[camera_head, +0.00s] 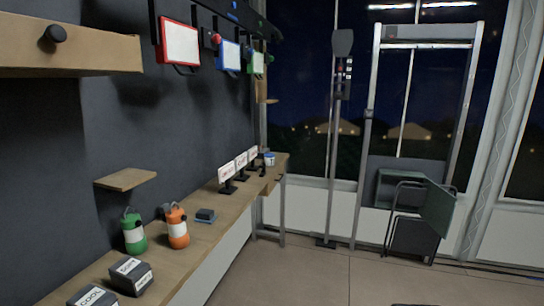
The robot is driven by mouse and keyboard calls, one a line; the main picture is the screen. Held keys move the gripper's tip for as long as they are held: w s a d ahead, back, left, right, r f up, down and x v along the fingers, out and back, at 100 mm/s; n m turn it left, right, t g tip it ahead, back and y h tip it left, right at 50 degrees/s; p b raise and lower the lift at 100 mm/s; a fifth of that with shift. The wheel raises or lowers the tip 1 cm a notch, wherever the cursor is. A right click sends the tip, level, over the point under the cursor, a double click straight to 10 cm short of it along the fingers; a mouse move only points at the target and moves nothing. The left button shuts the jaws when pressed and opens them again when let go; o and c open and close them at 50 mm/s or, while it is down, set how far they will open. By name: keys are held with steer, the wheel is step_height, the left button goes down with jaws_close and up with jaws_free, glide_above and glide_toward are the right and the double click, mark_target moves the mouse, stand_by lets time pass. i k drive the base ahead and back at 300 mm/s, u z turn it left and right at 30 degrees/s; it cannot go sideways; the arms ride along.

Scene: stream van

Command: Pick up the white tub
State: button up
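A small white tub (270,159) with blue on it stands near the far end of the long wooden counter (205,238) along the left wall. It is small in the head view, and its details are hard to make out. It stands just beyond the row of small white signs on dark stands. My gripper is not in view.
Signs (241,161), a dark block (205,215), orange (177,228) and green (134,232) canisters and dark labelled boxes (130,275) line the counter. A small shelf (126,180) juts above it. A folding chair (413,215) stands right. The floor (310,275) between is clear.

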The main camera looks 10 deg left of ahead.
mark_target(270, 158)
steer(key=i, duration=3.05)
steer(key=u, duration=1.7)
steer(key=i, duration=0.5)
